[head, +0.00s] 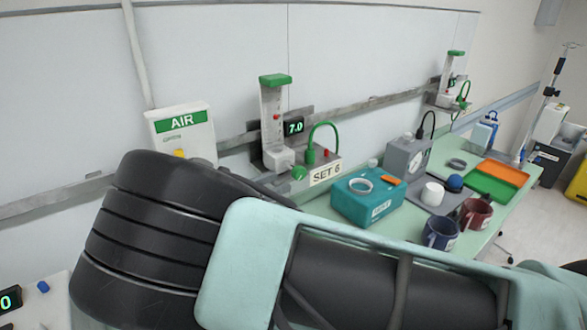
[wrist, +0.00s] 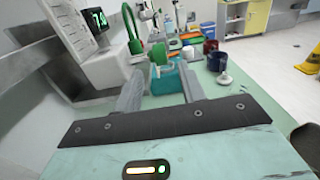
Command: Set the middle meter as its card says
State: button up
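The middle meter (head: 273,125) is on the wall rail, a clear upright tube with a green cap and a red float. Its display (head: 295,128) reads 7.0 and its card (head: 326,171) says SET 6. A green knob (head: 299,173) sits low on its front, left of the card. In the wrist view the display (wrist: 98,19) is at upper left and the green knob (wrist: 158,54) shows between the fingertips. My gripper (wrist: 161,72) is open, pointing at the knob; I cannot tell whether the fingers reach around it. In the head view my arm hides the gripper.
Another meter (head: 452,80) is farther along the rail. A green hose (head: 322,135) arches beside the knob.

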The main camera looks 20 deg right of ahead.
aim_at(293, 176)
jog(key=p+x, duration=0.2)
jog(key=x, duration=0.3)
jog(key=shift+d+r, duration=0.15)
jog(key=shift+w+d, duration=0.25)
jog(key=shift+d, duration=0.3)
jog(key=shift+p, duration=0.3)
jog(key=c, duration=0.9)
